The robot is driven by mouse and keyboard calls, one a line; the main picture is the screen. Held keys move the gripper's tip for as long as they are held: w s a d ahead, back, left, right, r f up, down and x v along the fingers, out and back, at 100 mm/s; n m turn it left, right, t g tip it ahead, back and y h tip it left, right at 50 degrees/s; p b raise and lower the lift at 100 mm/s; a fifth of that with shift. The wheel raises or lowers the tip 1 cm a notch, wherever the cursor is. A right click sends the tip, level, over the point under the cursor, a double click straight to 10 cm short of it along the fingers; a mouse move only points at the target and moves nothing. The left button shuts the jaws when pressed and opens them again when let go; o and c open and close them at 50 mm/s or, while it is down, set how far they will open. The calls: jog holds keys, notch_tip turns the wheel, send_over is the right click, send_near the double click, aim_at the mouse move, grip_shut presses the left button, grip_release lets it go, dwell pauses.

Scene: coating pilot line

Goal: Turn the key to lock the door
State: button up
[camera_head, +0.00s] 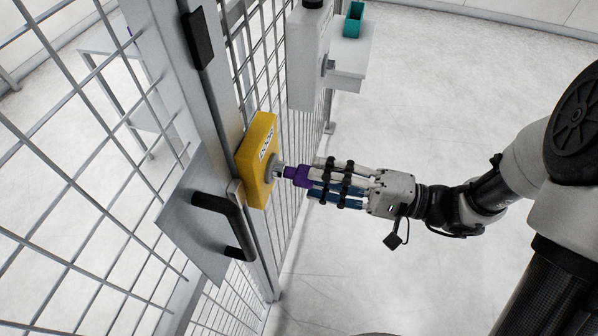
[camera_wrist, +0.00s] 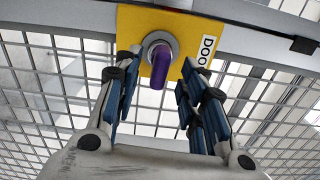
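A yellow lock box (camera_head: 258,160) with a partly readable "DOO…" label is mounted on the grey door frame (camera_head: 215,110). A purple key (camera_head: 299,176) sticks out of the box's round metal lock cylinder. In the wrist view the key (camera_wrist: 160,72) points out from the cylinder on the yellow box (camera_wrist: 187,32). My gripper (camera_head: 316,178) faces the box from the right. Its fingers are apart on either side of the key's outer end, with gaps on both sides in the wrist view. The mesh door (camera_head: 75,150) has a black handle (camera_head: 236,225) below the box.
Mesh fence panels run along both sides of the frame. A white cabinet (camera_head: 307,60) with a small shelf (camera_head: 352,62) and a teal holder (camera_head: 354,20) stands beyond the box. The pale floor (camera_head: 430,90) to the right is open.

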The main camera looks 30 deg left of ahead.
jog(key=shift+v, duration=2.95)
